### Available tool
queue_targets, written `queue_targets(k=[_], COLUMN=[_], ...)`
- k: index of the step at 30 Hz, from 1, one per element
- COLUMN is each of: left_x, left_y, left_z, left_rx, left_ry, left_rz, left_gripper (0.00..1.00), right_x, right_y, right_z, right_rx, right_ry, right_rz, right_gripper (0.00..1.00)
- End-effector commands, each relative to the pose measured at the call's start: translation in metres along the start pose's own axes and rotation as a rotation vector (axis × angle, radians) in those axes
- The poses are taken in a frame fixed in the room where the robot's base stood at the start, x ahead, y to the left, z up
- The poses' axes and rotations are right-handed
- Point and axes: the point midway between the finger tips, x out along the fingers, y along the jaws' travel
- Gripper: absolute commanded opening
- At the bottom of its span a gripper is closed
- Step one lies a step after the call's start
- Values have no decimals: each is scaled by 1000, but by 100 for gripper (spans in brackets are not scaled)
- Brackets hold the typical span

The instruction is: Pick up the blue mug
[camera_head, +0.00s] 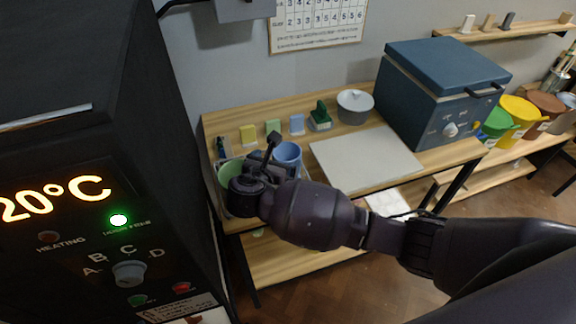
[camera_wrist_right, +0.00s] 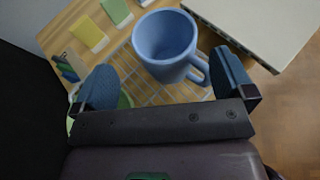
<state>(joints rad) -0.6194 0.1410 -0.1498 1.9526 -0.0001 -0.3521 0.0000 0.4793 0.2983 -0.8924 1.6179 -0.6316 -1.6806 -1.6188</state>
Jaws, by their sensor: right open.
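The blue mug (camera_head: 288,153) stands on a wire rack on the wooden table, partly hidden behind my right gripper in the head view. In the right wrist view the mug (camera_wrist_right: 163,42) is upright and empty, with its handle toward the lower right. My right gripper (camera_head: 266,158) is just in front of the mug. In the right wrist view its two blue-padded fingers (camera_wrist_right: 166,84) are wide apart, with nothing between the tips; the mug is beyond them and the handle is close to the right finger. My left gripper is not in view.
A green bowl or mug (camera_head: 228,172) sits left of the gripper. Colored tiles (camera_head: 248,134) stand behind. A black panelled unit (camera_head: 85,200) stands close on the left.

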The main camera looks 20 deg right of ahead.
Motion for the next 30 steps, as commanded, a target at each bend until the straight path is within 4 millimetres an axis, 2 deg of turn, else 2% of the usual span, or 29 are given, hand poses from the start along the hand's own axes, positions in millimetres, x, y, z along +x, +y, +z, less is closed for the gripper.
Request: queue_targets(k=[5,12,15,23,26,30], left_x=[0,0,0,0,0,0], left_y=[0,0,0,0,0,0], left_z=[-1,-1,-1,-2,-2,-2], left_rx=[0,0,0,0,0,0], left_ry=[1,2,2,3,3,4], left_rz=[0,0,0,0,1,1], left_gripper=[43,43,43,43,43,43], right_x=[13,44,52,54,54,54], right_y=[-2,-5,-5,-5,-5,-5], right_z=[1,2,2,2,2,2], right_rx=[-1,0,0,1,1,1], right_ry=[0,0,1,2,2,2], right_rz=[-2,-1,-1,0,0,0], right_gripper=[100,100,100,100,88,66])
